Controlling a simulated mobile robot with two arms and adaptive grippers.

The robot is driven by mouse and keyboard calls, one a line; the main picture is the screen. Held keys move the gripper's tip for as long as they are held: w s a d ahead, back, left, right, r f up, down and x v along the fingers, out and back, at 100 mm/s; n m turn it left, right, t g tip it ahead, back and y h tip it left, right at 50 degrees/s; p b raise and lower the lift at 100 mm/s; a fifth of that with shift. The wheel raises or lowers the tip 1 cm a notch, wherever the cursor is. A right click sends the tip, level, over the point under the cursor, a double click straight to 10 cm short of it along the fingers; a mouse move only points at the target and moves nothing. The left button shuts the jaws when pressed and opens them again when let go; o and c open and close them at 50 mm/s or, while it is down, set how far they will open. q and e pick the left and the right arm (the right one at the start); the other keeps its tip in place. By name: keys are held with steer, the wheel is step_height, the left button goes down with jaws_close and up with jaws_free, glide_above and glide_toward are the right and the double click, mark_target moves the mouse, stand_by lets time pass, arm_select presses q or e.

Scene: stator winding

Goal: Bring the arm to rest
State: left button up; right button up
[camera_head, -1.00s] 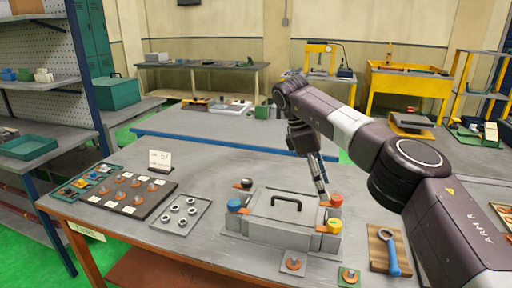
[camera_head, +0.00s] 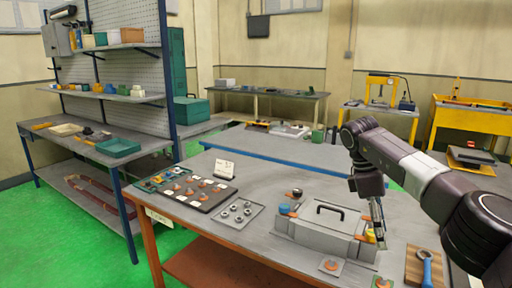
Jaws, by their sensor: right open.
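My right arm comes in from the right edge in the head view. Its gripper (camera_head: 379,222) points down over the right end of a grey box with a black handle (camera_head: 322,230) on the workbench. The gripper is open, and its fingertips are close to a yellow and orange knob (camera_head: 370,236) at the box's right end. I cannot tell whether they touch it. A blue-topped knob (camera_head: 284,209) stands at the box's left end, and a dark one (camera_head: 297,193) behind it. My left gripper is out of view.
A dark tray of small parts (camera_head: 205,194) and a grey plate with several rings (camera_head: 240,213) lie left of the box. A wooden board with a blue tool (camera_head: 427,268) lies to the right. Shelving (camera_head: 120,147) stands at the left.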

steer(key=a+f+n+t+y, duration=0.1)
steer(key=a+f+t+y, duration=0.2)
steer(key=a+f+y, duration=1)
steer(key=a+f+n+t+y, duration=0.1)
steer(key=a+f+t+y, duration=0.25)
steer(key=a+f, duration=1.65)
steer(key=s+d+f+m+t+h, duration=0.2)
steer(key=s+d+f+m+h, duration=0.25)
steer(key=s+d+f, duration=0.6)
steer(key=s+d+f+m+t+h, duration=0.2)
steer(key=s+d+f+m+h, duration=0.3)
steer(key=f, duration=1.1)
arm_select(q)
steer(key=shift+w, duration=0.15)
arm_select(e)
steer(key=s+d+f+m+g+h, duration=0.1)
steer(key=s+d+f+g, duration=0.1)
steer(key=s, duration=1.1)
steer(key=s+d+f+m+g+h, duration=0.1)
steer(key=s+d+f+g, duration=0.2)
steer(key=s, duration=0.9)
steer(key=s+d+f+m+g+h, duration=0.1)
steer(key=s+d+f, duration=0.3)
steer(key=s, duration=0.9)
step_height(320, 180, down, 4)
steer(key=shift+s+d+r+g, duration=0.1)
steer(key=shift+s+d+g, duration=0.25)
steer(key=shift+g, duration=0.5)
